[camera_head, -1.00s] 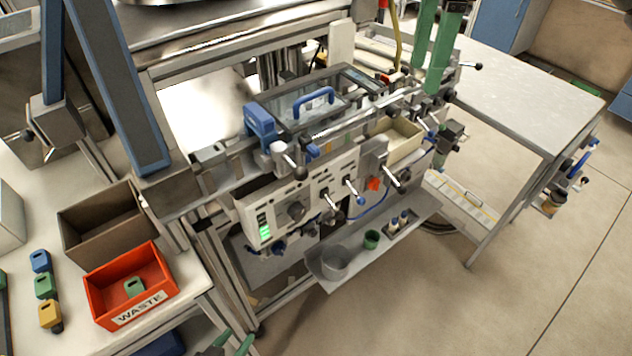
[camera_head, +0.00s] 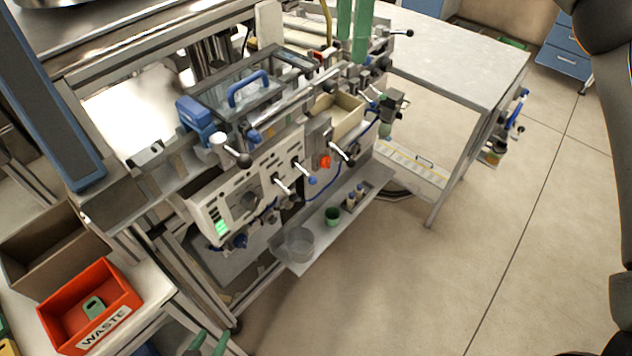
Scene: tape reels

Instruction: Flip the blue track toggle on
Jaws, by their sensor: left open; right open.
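A white control panel (camera_head: 212,208) runs along the front of the machine. Two toggle levers stick out near its middle. The blue-tipped toggle (camera_head: 311,180) is the right one, and its lever slants down and to the right. The panel labels are too small to read. Neither of my grippers shows; only a dark part of my arm is in view along the right edge.
A large black-knobbed lever (camera_head: 243,159) and an orange-red knob (camera_head: 324,162) flank the toggles. Below, a metal shelf (camera_head: 320,238) holds a clear cup (camera_head: 299,244) and a green cup (camera_head: 332,216). A red waste bin (camera_head: 92,308) stands at lower left. The floor at right is clear.

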